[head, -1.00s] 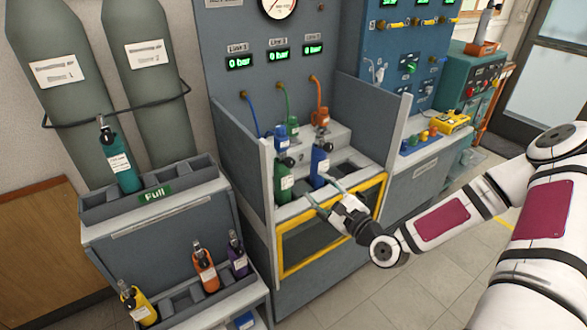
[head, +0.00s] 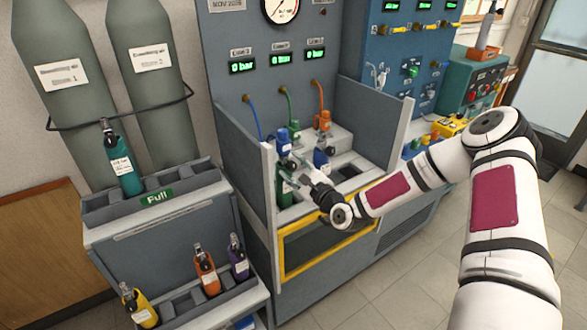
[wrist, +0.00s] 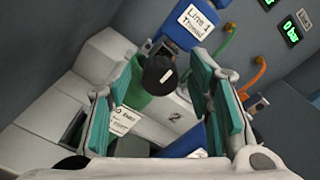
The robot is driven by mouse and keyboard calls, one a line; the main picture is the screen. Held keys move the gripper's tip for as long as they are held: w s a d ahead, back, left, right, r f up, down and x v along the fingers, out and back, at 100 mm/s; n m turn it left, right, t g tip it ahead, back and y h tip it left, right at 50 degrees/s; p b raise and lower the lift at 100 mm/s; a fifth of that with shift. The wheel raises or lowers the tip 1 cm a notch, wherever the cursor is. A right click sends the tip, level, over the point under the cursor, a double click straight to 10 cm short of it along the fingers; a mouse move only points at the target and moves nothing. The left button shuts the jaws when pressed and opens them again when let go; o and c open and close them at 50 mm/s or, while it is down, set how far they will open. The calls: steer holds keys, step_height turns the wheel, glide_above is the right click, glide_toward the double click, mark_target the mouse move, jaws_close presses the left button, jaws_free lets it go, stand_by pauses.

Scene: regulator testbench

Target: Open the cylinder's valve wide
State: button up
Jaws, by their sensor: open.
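The green cylinder (head: 284,192) stands in the left slot of the bench bay, with a blue connector (head: 283,140) at its top. In the wrist view its black round valve knob (wrist: 160,72) lies between my fingertips, above the green body (wrist: 142,84). My gripper (wrist: 165,75) is open, its teal-padded fingers on either side of the knob. I cannot tell whether either pad touches it. In the head view my gripper (head: 298,170) reaches in from the right, partly covering the green cylinder.
A blue cylinder (head: 321,157) stands just right of my gripper, below an orange connector (head: 323,121). Grey side panels (head: 257,160) bound the bay. The line displays (head: 279,60) read 0 bar. A rack (head: 205,185) with several small cylinders stands at left.

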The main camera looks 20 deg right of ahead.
jaws_close()
